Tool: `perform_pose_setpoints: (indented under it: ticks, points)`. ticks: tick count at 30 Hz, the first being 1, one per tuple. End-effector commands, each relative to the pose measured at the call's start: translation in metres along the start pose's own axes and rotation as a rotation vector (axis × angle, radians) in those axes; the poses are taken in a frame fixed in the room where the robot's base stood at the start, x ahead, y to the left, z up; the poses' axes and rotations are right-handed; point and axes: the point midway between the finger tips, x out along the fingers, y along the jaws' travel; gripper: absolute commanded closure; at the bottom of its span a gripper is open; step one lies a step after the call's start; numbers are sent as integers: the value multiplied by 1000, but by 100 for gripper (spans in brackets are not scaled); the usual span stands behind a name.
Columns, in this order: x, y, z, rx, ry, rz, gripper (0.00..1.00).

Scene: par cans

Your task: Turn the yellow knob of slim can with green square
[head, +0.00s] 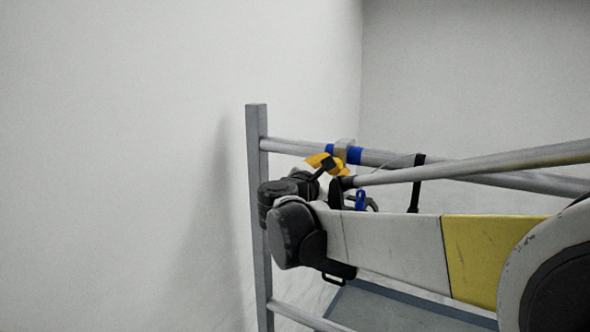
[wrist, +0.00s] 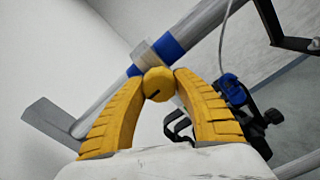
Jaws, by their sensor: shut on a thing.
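The yellow knob (wrist: 158,86) shows in the wrist view, small and faceted with a dark slot, in front of a metal rail. My gripper (wrist: 161,78) has yellow ribbed fingers, one on each side of the knob, and is shut on it. In the head view my gripper (head: 320,161) is at the upper rail, partly behind my own arm, and the knob cannot be made out there. The slim can and its green square cannot be made out in either view.
The rail (wrist: 98,108) carries blue bands (wrist: 168,47) and a grey clamp beside the knob. A blue clip (wrist: 235,92) with black parts and a pale cable hang right of my fingers. A grey upright post (head: 257,200) stands left of my wrist.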

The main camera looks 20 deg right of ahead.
Motion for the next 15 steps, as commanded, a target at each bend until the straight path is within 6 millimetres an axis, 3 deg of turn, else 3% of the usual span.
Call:
perform_pose_setpoints:
  ticks: [15]
  points:
    - [0,1,0,488,-1,4,95]
